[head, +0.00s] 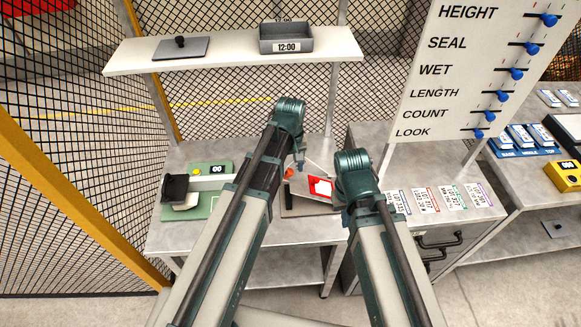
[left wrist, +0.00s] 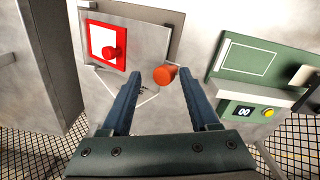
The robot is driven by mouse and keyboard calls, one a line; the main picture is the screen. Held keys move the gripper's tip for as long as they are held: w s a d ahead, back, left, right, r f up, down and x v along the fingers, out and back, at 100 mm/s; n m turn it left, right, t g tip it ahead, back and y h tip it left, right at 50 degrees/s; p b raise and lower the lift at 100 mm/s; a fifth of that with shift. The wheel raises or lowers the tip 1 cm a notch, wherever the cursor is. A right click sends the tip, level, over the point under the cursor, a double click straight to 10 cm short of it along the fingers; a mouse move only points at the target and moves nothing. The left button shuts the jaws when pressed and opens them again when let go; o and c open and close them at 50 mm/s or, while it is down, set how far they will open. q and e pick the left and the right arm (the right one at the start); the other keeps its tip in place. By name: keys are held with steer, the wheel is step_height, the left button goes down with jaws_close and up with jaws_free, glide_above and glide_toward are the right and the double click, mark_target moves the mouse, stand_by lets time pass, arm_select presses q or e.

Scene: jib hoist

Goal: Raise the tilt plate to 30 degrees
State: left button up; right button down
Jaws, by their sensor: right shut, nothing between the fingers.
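The grey tilt plate (head: 298,187) is on the left bench and also fills the upper middle of the left wrist view (left wrist: 150,42).
A green device (left wrist: 270,65) with a "00" display and yellow button stands beside the plate. A shelf (head: 225,48) above holds a grey tray (head: 286,38). A slider board (head: 470,70) stands right, with several label cards (head: 425,200) below. Mesh fencing encloses the left.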

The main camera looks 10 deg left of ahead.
arm_select(q)
step_height(320, 180, up, 12)
steer(key=p, duration=1)
steer(key=shift+a+f+p, duration=0.15)
steer(key=shift+p, duration=0.2)
arm_select(e)
step_height(320, 180, up, 12)
steer(key=shift+f, duration=0.2)
